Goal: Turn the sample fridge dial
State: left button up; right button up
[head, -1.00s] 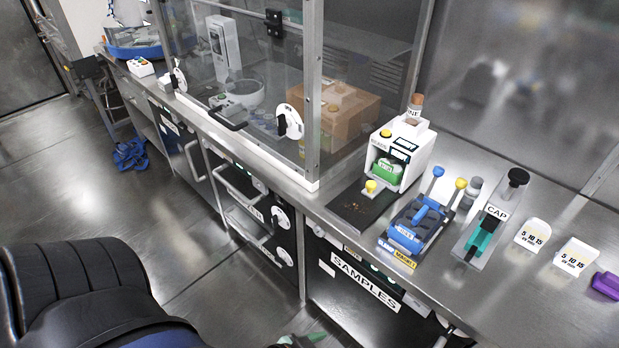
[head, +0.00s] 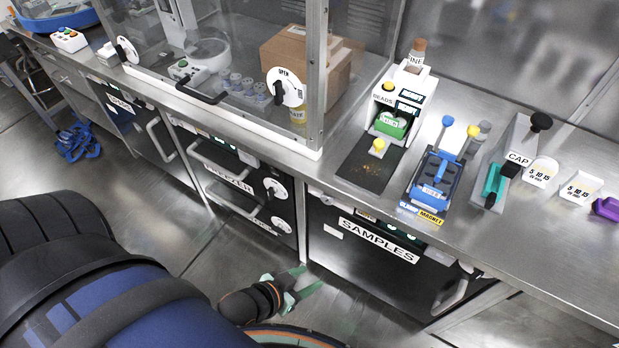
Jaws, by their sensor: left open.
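The sample fridge (head: 345,265) is the dark-fronted unit under the counter, labelled SAMPLES, with a bar handle (head: 450,296) at its lower right. Small labels and a greenish panel (head: 390,230) show along its top edge, partly under the counter lip. I cannot make out a dial on its front. My left gripper (head: 312,277) is low in front of the fridge's left side, above the floor. Its green fingers are apart, with nothing between them. It looks clear of the fridge, though the exact gap is hard to tell. My right gripper is out of view.
The freezer (head: 225,172), left of the fridge, has two white dials (head: 275,189) and bar handles. A glass enclosure with an OPEN dial (head: 285,87) stands above. The counter holds a bead device (head: 395,105), a blue magnet rack (head: 437,180) and a capper (head: 515,150). Blue straps (head: 76,142) lie on the floor.

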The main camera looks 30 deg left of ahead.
aim_at(328, 199)
jog(key=j, duration=1.05)
jog(key=k+j, duration=0.1)
jog(key=j, duration=0.95)
